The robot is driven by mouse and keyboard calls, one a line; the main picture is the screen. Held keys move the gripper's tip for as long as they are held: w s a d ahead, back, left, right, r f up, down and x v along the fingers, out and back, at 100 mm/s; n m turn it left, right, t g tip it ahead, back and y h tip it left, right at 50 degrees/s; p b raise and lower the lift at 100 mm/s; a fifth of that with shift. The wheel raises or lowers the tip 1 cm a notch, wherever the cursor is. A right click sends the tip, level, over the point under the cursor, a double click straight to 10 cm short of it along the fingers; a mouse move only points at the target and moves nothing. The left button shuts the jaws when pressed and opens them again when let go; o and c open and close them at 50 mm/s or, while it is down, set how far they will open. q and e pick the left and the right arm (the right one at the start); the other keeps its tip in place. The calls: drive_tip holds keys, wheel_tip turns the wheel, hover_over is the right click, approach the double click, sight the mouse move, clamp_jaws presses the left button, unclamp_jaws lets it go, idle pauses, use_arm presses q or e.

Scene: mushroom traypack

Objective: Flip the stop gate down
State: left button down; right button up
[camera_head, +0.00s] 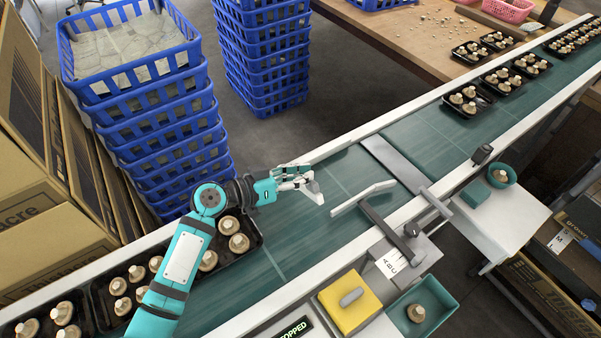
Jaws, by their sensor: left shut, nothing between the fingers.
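The stop gate appears to be the pale bar (363,198) on a dark arm (386,228) at the near rail of the green conveyor belt (330,222). The bar reaches out over the belt; I cannot tell whether it is raised or touches the belt. My left gripper (314,190) is shut and empty over the far side of the belt, left of the bar and apart from it. My left arm comes in from the lower left and covers part of the trays. My right gripper is not in view.
Black mushroom trays (248,238) sit on the belt at left, others (476,110) at upper right. A grey plate (394,164) crosses the belt beyond the bar. Blue crate stacks (150,82) stand behind. A yellow block (349,303) and teal bin (440,297) are in front.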

sight(316, 202)
use_arm(q)
drive_tip(key=s+f+m+b, duration=0.1)
drive_tip(key=f+b, duration=0.1)
drive_tip(key=s+d+f+m+b, duration=0.1)
drive_tip(key=f+b, duration=0.1)
drive_tip(key=s+d+f+m+b, duration=0.1)
drive_tip(key=f+b, duration=0.1)
drive_tip(key=shift+t+y, duration=0.4)
drive_tip(key=shift+s+d+f+m+b, duration=0.25)
drive_tip(key=shift+f+m+b, duration=0.15)
drive_tip(key=shift+b, duration=0.3)
drive_tip(key=shift+r, duration=0.1)
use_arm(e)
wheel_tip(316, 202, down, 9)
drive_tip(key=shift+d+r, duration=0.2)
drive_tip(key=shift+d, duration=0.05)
use_arm(q)
drive_tip(key=shift+r+p, duration=0.3)
drive_tip(key=shift+p, duration=0.05)
drive_tip(key=s+a+r, duration=0.5)
drive_tip(key=a, duration=0.2)
drive_tip(key=shift+s+a+r+p, duration=0.35)
drive_tip(key=shift+a+r, duration=0.05)
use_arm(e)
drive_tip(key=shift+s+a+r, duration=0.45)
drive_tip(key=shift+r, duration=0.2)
